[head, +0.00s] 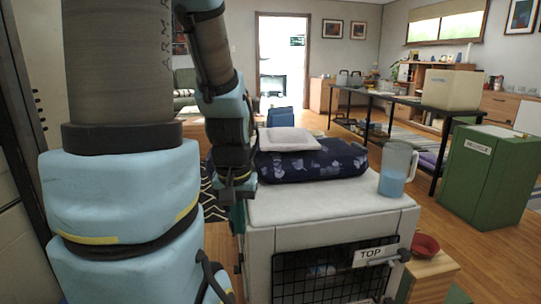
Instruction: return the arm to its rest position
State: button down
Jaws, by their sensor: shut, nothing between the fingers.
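My arm rises close at the left of the head view, with blue and dark grey links, and bends down toward the middle. My gripper (237,192) hangs at its lower end, dark and pointing downward. It is shut and empty. It is in front of the left edge of a white-topped pet crate (330,210), beside a dark blue patterned folded cloth (318,165). I cannot tell whether it touches the crate.
On the crate are a pale cushion (290,139) on the cloth and a blue-tinted pitcher (396,170). A red bowl (425,247) sits on a wooden block at the right. A green recycling bin (490,178) and a long dark table (385,97) stand beyond. Wood floor shows between them.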

notch_tip(320, 180, up, 19)
jog(key=p, duration=1.7)
jog(key=shift+r, duration=0.15)
